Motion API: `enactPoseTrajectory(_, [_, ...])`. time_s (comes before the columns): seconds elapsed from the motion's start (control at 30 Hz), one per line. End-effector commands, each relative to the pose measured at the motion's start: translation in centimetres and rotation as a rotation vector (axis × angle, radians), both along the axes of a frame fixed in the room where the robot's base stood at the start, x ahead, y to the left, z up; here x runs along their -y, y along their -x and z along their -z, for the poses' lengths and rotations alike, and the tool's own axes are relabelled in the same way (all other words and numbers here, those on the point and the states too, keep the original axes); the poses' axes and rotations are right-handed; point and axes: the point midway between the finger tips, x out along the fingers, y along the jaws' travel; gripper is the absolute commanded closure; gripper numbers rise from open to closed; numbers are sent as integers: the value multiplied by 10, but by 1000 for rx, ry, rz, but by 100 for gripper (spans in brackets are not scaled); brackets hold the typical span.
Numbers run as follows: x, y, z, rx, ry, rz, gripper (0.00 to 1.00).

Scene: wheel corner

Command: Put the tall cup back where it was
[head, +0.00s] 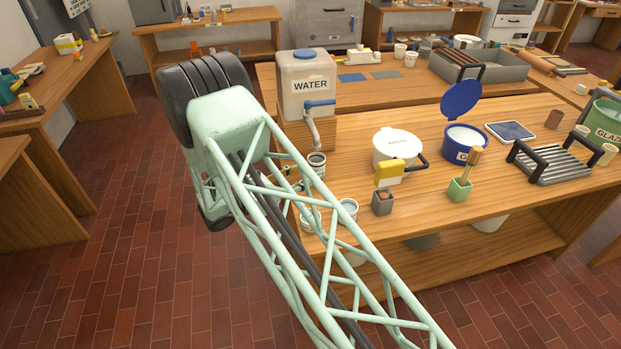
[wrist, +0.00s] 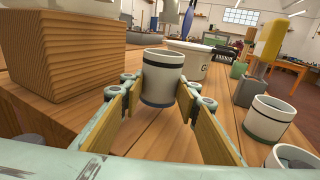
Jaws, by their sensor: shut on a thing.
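A white cup with dark bands (wrist: 162,78), which I take to be the tall cup, stands upright between my gripper's fingers (wrist: 160,92) in the wrist view. My gripper is shut on its sides. In the head view the cup (head: 317,162) shows just below the tap (head: 313,130) of the water tank (head: 308,82), and my gripper (head: 304,176) is mostly hidden behind my arm. I cannot tell whether the cup's base touches the table. The cup's inside is dark and its contents cannot be made out.
The tank's wooden stand (wrist: 50,65) is close on the left in the wrist view. Two other banded cups (wrist: 268,118) (wrist: 292,157) stand at the right. A white lidded tub (head: 397,147), a grey holder (head: 382,203) and a green holder (head: 459,190) stand further along the table.

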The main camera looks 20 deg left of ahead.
Motion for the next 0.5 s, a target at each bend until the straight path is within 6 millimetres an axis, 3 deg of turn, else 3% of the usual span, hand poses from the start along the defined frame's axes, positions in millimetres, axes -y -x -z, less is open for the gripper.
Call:
enactPoseTrajectory(0.2, [0, 0, 22, -1, 1, 0, 84])
enactPoseTrajectory(0.5, [0, 0, 26, -1, 1, 0, 84])
